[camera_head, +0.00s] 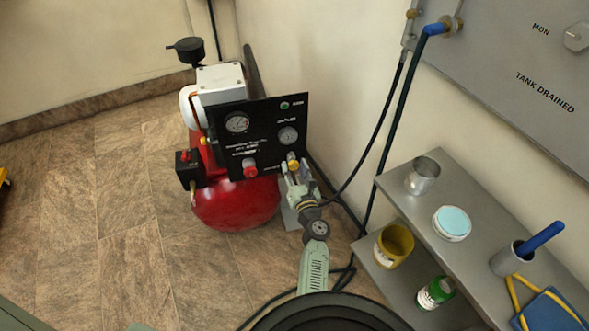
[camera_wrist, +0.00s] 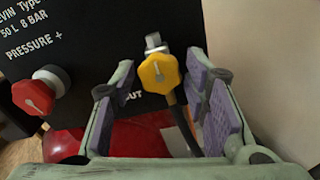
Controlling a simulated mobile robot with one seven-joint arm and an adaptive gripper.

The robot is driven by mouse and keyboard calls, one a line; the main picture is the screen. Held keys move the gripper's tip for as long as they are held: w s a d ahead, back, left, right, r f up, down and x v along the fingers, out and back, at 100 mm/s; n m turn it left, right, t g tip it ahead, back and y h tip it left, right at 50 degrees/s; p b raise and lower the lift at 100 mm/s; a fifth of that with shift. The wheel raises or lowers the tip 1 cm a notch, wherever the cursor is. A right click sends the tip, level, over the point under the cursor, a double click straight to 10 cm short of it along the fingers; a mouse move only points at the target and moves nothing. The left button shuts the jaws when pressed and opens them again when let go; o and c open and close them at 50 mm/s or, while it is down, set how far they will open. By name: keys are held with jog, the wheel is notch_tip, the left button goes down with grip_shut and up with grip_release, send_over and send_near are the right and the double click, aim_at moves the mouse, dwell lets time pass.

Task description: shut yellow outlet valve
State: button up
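The yellow outlet valve (camera_wrist: 160,73) is a faceted knob on the lower edge of the black compressor panel (camera_wrist: 90,60). In the head view the yellow valve (camera_head: 292,158) sits at the panel's lower right. My gripper (camera_wrist: 160,100) is open, with one purple-padded finger on each side of the knob and gaps on both sides. The knob appears just beyond the fingertips; I cannot tell the exact depth. In the head view my gripper (camera_head: 297,180) is just below the valve. A dark hose runs down from the valve between the fingers.
A red knob (camera_wrist: 40,90) is left of the valve on the panel. The red compressor tank (camera_head: 235,205) is below it. A wall is close on the right. A grey shelf (camera_head: 480,210) with cans and a blue-handled tool stands at right.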

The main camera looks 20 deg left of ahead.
jog(key=shift+o, duration=0.7)
jog(key=shift+s+d, duration=0.1)
jog(key=shift+s, duration=0.05)
jog(key=v, duration=0.7)
